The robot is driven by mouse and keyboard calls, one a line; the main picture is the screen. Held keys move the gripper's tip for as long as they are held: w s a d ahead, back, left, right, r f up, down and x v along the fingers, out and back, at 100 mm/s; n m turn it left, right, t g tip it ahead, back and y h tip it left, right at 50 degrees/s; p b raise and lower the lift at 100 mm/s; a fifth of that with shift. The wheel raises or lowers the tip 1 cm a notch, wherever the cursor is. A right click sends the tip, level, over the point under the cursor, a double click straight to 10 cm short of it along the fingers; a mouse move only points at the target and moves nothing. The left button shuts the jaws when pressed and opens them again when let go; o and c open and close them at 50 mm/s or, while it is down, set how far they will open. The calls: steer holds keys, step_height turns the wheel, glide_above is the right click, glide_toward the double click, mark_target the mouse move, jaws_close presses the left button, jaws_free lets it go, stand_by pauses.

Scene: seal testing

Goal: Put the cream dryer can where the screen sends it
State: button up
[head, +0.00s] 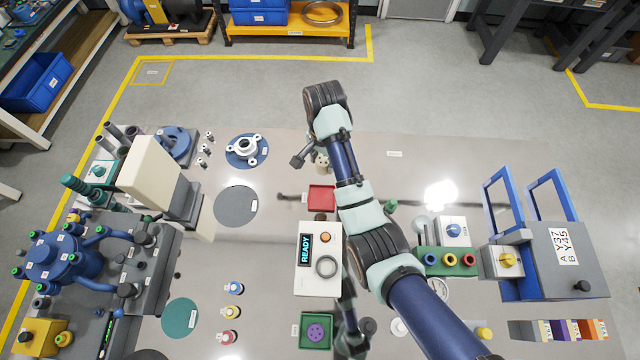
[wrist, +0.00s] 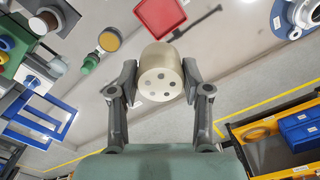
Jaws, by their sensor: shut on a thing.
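The cream dryer can (wrist: 160,75), with several dark holes in its end face, is between my gripper's fingers (wrist: 150,80) in the wrist view. My gripper is shut on its sides. In the head view the can (head: 322,163) is partly hidden by my arm, behind the red tray (head: 321,187). I cannot tell whether it touches the table. The screen (head: 305,250) on the cream box reads READY. The red tray looks empty; it also shows in the wrist view (wrist: 158,18). A green tray (head: 303,330) near the front holds a purple disc with holes.
A dark grey round mat (head: 236,200) and a blue-based white flange (head: 246,150) lie to the left. A blue-framed machine (head: 560,250) stands at the right, beside a green stand with coloured rings (head: 450,260). The table behind the can is mostly clear.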

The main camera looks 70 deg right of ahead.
steer(key=shift+a+f, duration=0.15)
steer(key=shift+f, duration=0.05)
step_height(320, 180, down, 15)
steer(key=b, duration=0.8)
steer(key=shift+w+a+r, duration=0.1)
steer(key=shift+r, duration=0.05)
steer(key=shift+f+b, duration=0.9)
steer(key=shift+f, duration=1.55)
steer(key=shift+f, duration=0.15)
steer(key=o, duration=1.3)
